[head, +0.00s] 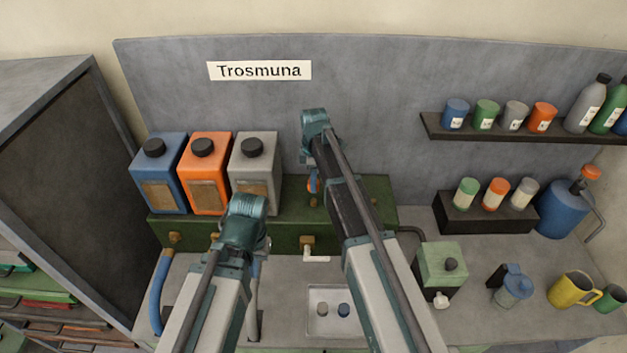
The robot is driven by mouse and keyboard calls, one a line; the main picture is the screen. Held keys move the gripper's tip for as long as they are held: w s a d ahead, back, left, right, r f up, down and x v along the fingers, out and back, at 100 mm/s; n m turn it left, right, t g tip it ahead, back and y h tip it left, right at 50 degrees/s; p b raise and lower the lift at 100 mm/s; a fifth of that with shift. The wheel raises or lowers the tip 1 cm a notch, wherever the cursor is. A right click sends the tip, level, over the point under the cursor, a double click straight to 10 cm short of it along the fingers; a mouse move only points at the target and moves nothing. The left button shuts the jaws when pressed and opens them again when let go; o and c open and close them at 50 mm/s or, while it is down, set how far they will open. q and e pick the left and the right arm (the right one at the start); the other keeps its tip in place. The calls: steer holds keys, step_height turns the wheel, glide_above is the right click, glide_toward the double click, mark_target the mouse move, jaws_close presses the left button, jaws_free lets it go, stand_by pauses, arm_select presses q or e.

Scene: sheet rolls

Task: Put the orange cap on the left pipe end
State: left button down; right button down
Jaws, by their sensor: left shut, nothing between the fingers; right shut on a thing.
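My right gripper (313,180) reaches over the green manifold (366,200) below the back panel. Its fingers are mostly hidden behind my wrist. A small orange piece, which looks like the orange cap (311,184), shows there with a bit of blue beside it. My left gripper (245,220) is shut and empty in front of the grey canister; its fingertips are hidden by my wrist. A blue pipe (157,295) bends down from the manifold's left end, and a grey pipe (254,295) comes down beside my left arm. I cannot make out the left pipe end clearly.
A white tray (335,294) holds a grey and a blue cap. A dark cabinet (70,180) bounds the left.

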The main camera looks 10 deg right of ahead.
mark_target(313, 200)
steer(key=shift+f+b, duration=3.4)
steer(key=shift+f, duration=0.3)
steer(key=shift+c, duration=1.5)
jaws_free()
steer(key=shift+r, duration=0.15)
step_height(313, 200, up, 14)
steer(key=p, duration=1.4)
steer(key=shift+f, duration=0.2)
steer(key=s+a+f+m+b, duration=0.2)
steer(key=s+f+m+b, duration=0.2)
steer(key=s, duration=0.5)
steer(key=s+a+f+m+b, duration=0.3)
steer(key=s+f+m+b, duration=0.1)
steer(key=s+f+b, duration=0.4)
steer(key=s+a+f+m+h+b, duration=0.1)
steer(key=s+a+f+m+b, duration=0.2)
steer(key=s+f+b, duration=0.3)
steer(key=s+m, duration=0.1)
steer(key=s, duration=0.3)
steer(key=shift+s+a, duration=0.15)
steer(key=shift+s, duration=0.2)
